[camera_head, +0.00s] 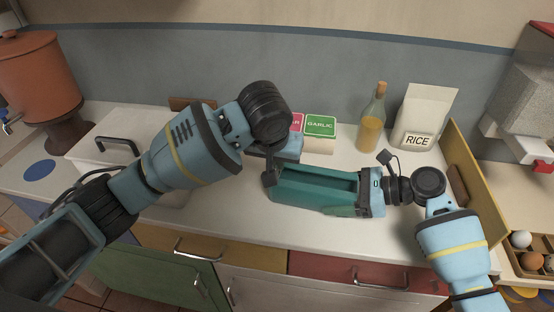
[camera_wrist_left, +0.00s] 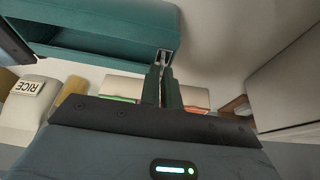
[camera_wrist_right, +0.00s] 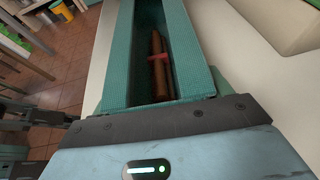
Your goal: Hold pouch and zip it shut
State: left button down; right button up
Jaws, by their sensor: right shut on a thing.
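The teal pouch (camera_head: 315,190) lies lengthwise above the counter's front part; its top is open along its length. In the right wrist view the pouch (camera_wrist_right: 117,60) shows brown sticks (camera_wrist_right: 160,65) with a red band inside. My right gripper (camera_head: 372,192) is shut on the pouch's right end. My left gripper (camera_head: 268,172) is at the pouch's left end. In the left wrist view its two fingers (camera_wrist_left: 164,70) are close together, with a small metal piece, seemingly the zip slider (camera_wrist_left: 166,53), at their tips. Whether they grip it cannot be told.
Behind the pouch stand a green garlic box (camera_head: 320,126), an oil bottle (camera_head: 371,130) and a rice bag (camera_head: 425,115). Eggs (camera_head: 528,255) sit in a tray at the far right.

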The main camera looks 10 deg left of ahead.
dwell(0.8)
pick_arm(q)
jog(key=d, duration=0.8)
jog(key=s+d, duration=0.1)
jog(key=d, duration=0.4)
jog(key=shift+d, duration=0.1)
jog(key=c, duration=1.6)
grip_release()
jog(key=shift+r, duration=0.1)
jog(key=v, duration=1.2)
